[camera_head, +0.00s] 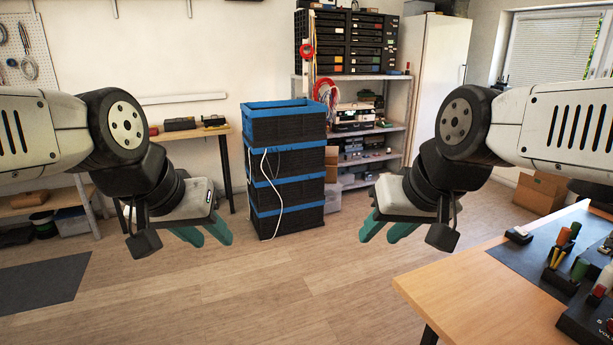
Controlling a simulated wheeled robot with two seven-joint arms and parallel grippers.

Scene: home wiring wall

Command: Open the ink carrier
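I cannot make out an ink carrier for certain in the head view. My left gripper (211,239) is at left of centre, with its teal fingers apart and nothing between them. My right gripper (379,238) is right of centre, also with its teal fingers apart and empty. Both are held up in the air over the floor and touch nothing that I can see. A printer-like machine (354,117) stands on the grey shelf behind; its details are too small to tell.
A stack of black crates with blue rims (287,155) stands between my grippers, farther back, with a white cable on it. A wooden workbench (470,270) with tools is at right. A white cabinet (437,70) stands behind. The wooden floor (280,300) in front is clear.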

